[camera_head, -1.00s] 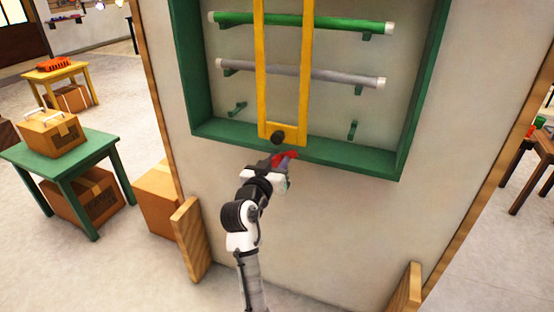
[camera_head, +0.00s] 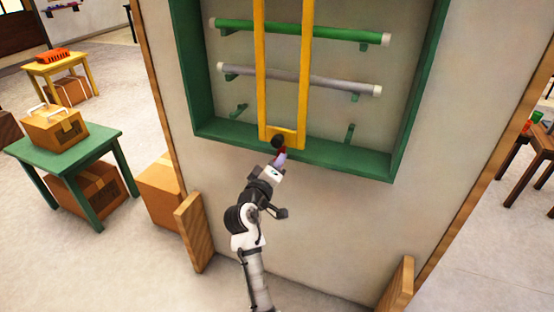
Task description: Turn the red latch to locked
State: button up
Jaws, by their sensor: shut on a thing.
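My gripper (camera_head: 281,158) reaches up from below and is shut on the red latch.
A green rod (camera_head: 300,27) and a grey rod (camera_head: 300,76) lie across the green frame behind the yellow bars. A green table (camera_head: 105,150) with a cardboard box (camera_head: 54,128) stands at left. The wall below the frame is clear.

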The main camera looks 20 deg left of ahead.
jog(key=shift+n+p, duration=0.35)
jog(key=shift+n, duration=0.65)
jog(key=o, duration=1)
jog(key=shift+c, duration=0.2)
jog(key=s+b, duration=0.3)
jog(key=s, duration=1.1)
jog(key=shift+a+b, duration=0.25)
jog(key=shift+b, duration=0.05)
jog(key=shift+w, duration=0.1)
